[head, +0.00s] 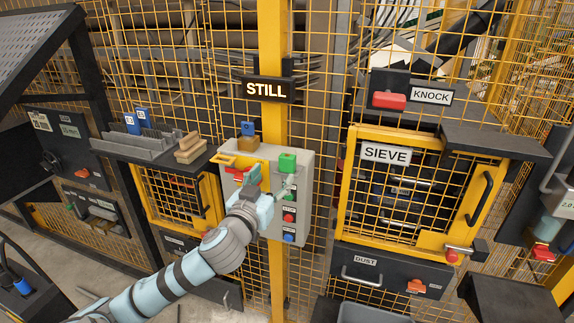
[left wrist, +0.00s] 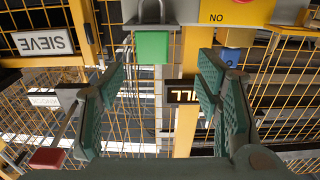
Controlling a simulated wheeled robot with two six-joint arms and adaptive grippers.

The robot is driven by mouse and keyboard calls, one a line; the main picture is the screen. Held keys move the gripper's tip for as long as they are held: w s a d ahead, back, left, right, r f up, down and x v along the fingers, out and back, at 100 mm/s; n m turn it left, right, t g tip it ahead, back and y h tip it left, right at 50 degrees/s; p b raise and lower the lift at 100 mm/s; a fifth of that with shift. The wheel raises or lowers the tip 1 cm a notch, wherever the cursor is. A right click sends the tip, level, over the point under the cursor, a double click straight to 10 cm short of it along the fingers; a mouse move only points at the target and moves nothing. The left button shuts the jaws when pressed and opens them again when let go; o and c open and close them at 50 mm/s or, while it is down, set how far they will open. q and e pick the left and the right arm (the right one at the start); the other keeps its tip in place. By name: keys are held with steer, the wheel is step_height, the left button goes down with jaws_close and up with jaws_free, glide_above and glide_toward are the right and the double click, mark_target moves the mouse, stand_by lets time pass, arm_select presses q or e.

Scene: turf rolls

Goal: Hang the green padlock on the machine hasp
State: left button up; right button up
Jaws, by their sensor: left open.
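The green padlock (head: 287,162) is at the top right of a grey control box (head: 302,177) on the yellow post. In the left wrist view, the green padlock (left wrist: 152,47) shows its square body, with the metal shackle toward the picture's top. My left gripper (head: 267,181) is in front of the box, just below the padlock. In the left wrist view, my left gripper (left wrist: 163,78) is open and empty, with the padlock beyond its fingertips. A yellow plate with a loop (head: 224,160) is at the box's upper left; I cannot tell whether it is the hasp.
A blue-tagged block (head: 248,129) stands above the box. A dark shelf (head: 120,150) at left holds a grey rack and wooden blocks. The sieve door (head: 352,185) and a dark ledge (head: 490,142) are at right. Yellow mesh fencing stands behind.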

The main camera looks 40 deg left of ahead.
mark_target(286, 165)
arm_select(q)
steer(key=x, duration=0.4)
steer(key=d+p+x, duration=0.1)
steer(key=x, duration=0.2)
steer(key=shift+w, duration=0.1)
steer(key=shift+w+a+f, duration=0.1)
steer(key=shift+w+f, duration=0.1)
steer(key=shift+w, duration=0.1)
steer(key=c, duration=1.3)
steer(key=shift+r, duration=0.1)
